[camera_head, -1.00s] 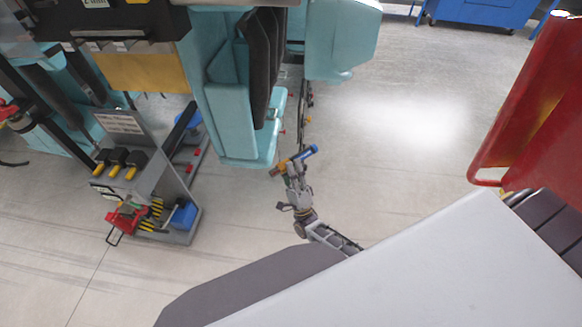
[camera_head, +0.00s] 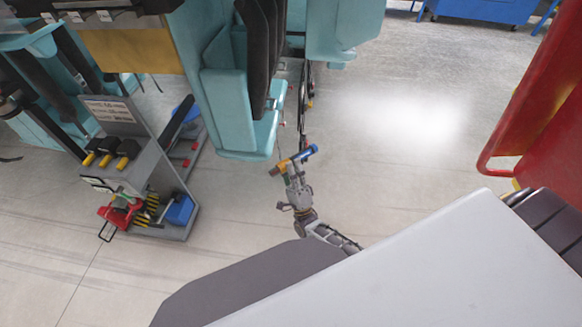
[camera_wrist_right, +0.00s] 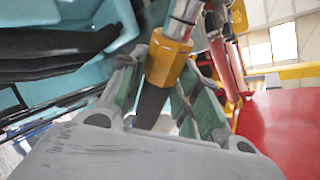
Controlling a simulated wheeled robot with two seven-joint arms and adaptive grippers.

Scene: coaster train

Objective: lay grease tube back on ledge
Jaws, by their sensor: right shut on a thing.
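My right gripper (camera_head: 292,170) is shut on a tube-like thing, which I take to be the grease tube (camera_head: 309,152). The tube has a blue end, an orange part and a brown end, and is held crosswise above the floor. In the right wrist view, a yellow collar (camera_wrist_right: 166,60) with a silver shaft and a dark end lies between the green-padded fingers (camera_wrist_right: 155,88). The teal coaster car (camera_head: 235,130) stands just beyond the gripper, with a low ledge (camera_head: 262,140) at its near end. I cannot tell which ledge is meant. My left gripper is not in view.
A grey tool cart (camera_head: 165,190) with black-and-yellow tools and a blue box (camera_head: 180,210) stands at left. A red panel (camera_head: 545,110) is at right. A blue cabinet (camera_head: 485,8) is at the back. Floor between car and red panel is clear.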

